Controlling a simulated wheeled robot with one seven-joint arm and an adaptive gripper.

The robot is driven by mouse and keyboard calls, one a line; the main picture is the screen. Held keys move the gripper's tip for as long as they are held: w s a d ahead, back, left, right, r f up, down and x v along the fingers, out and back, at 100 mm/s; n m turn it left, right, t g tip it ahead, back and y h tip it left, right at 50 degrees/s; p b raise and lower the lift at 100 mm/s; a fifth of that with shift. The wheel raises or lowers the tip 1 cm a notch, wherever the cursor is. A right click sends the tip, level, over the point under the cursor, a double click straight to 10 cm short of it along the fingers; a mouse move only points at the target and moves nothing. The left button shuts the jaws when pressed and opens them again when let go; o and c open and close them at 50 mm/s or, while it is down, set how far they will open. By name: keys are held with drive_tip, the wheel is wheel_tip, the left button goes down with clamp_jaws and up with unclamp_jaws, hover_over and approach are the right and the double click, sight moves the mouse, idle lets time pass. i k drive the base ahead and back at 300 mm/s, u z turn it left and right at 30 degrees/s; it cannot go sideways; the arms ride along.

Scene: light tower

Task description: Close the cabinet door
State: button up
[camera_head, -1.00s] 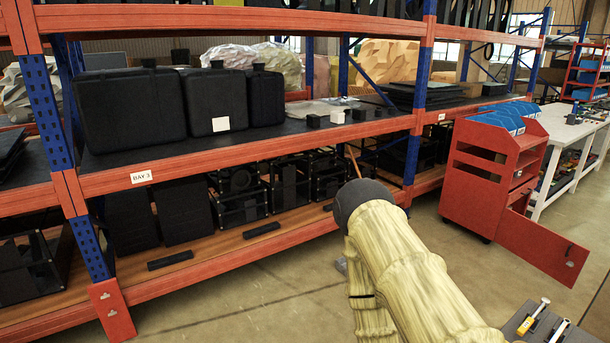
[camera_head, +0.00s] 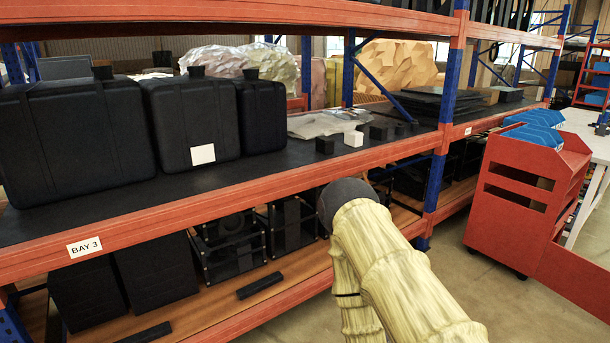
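A red cabinet (camera_head: 508,205) on small casters stands at the right, with slots in its side and blue bins (camera_head: 536,130) on top. Its red door (camera_head: 577,262) is swung open towards the lower right, and its far part is cut off by the picture's edge. My arm reaches up from the bottom centre in a yellowish cover with a dark rounded joint, left of the cabinet and apart from it. My gripper is not in view.
A long orange and blue rack (camera_head: 222,195) fills the left and middle, with black cases (camera_head: 190,118) on its shelf and dark crates below. A white table (camera_head: 592,135) stands behind the cabinet. Bare floor (camera_head: 455,285) lies between my arm and the cabinet.

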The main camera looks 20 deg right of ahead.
sight(585, 283)
drive_tip(key=i, duration=0.75)
drive_tip(key=z, duration=1.55)
drive_tip(key=i, duration=2.15)
drive_tip(key=z, duration=1.3)
drive_tip(key=i, duration=0.55)
